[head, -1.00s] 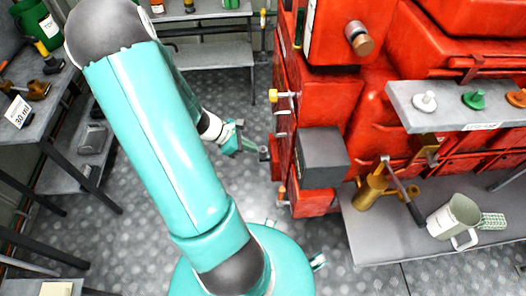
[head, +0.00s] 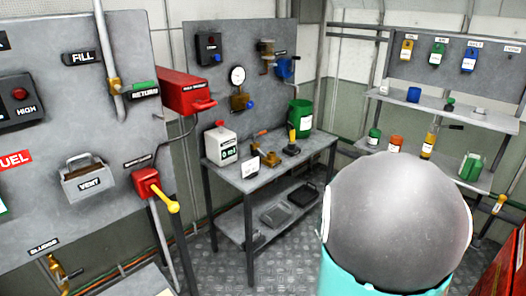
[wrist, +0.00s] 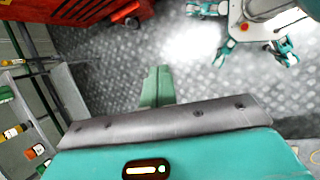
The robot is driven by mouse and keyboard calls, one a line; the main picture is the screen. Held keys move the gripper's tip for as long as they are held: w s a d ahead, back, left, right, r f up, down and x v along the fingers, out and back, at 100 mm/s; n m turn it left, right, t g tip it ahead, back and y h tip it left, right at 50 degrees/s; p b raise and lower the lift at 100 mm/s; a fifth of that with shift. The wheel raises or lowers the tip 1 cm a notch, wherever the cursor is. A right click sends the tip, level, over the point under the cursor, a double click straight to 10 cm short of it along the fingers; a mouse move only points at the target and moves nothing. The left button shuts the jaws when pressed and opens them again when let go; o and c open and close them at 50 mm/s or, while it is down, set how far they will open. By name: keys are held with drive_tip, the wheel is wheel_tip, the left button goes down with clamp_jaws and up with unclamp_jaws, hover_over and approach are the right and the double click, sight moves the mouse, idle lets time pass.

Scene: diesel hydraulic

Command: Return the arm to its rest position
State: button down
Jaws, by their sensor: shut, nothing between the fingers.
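My gripper (wrist: 157,84) shows in the wrist view with its green fingers together, shut and empty above the grey patterned floor (wrist: 195,65). In the head view only a rounded dark joint of my arm (head: 398,220) and a strip of teal below it show, at the lower right. The gripper itself is out of the head view. Parts of my body and legs show at the top right of the wrist view.
A metal table (head: 232,178) with a white jug (head: 221,144) and green container (head: 300,120) stands behind. A wall panel (head: 80,130) with a yellow-handled valve (head: 163,191) is at left. Red machinery (wrist: 75,18) is at the wrist view's upper left; shelving (wrist: 50,85) stands below it.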

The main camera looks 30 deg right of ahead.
drive_tip(key=w+a+r+t, duration=0.3)
drive_tip(key=w+a+r, duration=0.4)
drive_tip(key=a, duration=0.3)
drive_tip(key=a+r+t+y, duration=0.1)
drive_tip(key=a+r+t, duration=0.1)
drive_tip(key=a+r, duration=0.2)
drive_tip(key=a+r+t+y, duration=0.1)
drive_tip(key=a+r, duration=0.3)
drive_tip(key=a, duration=0.5)
drive_tip(key=a+r+m+t+y, duration=0.1)
drive_tip(key=a+r+t, duration=0.2)
drive_tip(key=a, duration=0.4)
drive_tip(key=shift+a+r, duration=0.35)
drive_tip(key=shift+r, duration=0.1)
drive_tip(key=shift+s+d, duration=0.15)
